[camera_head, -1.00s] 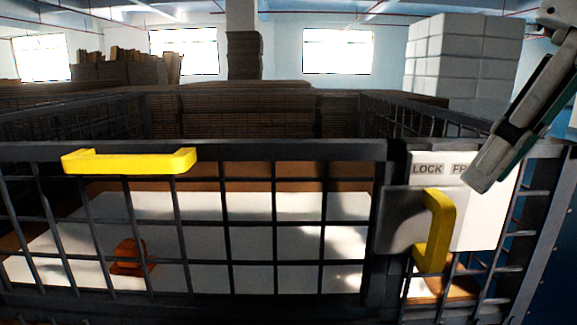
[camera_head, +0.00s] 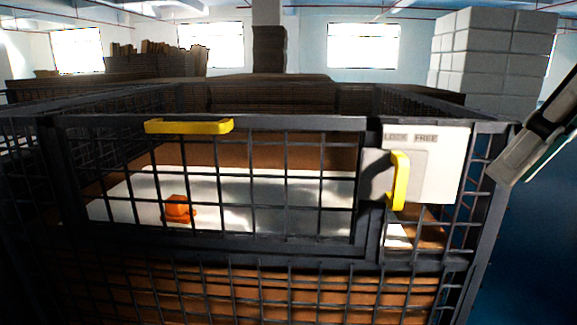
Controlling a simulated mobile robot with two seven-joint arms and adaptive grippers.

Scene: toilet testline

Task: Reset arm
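My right gripper (camera_head: 508,172) comes in from the right edge of the head view, beside the cage's right front corner. Only part of it shows, its tip pointing down and left, and I cannot tell whether its fingers are open. It seems to hold nothing. The yellow latch handle (camera_head: 399,181) on the white LOCK / FREE plate (camera_head: 440,165) stands upright to the left of the gripper, apart from it. My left gripper is not in view.
A dark wire cage (camera_head: 290,122) fills the middle, with a yellow bar handle (camera_head: 188,126) on its front panel. An orange object (camera_head: 179,209) lies inside on a white surface. White stacked blocks (camera_head: 492,60) stand behind right. Blue floor (camera_head: 530,250) is clear at right.

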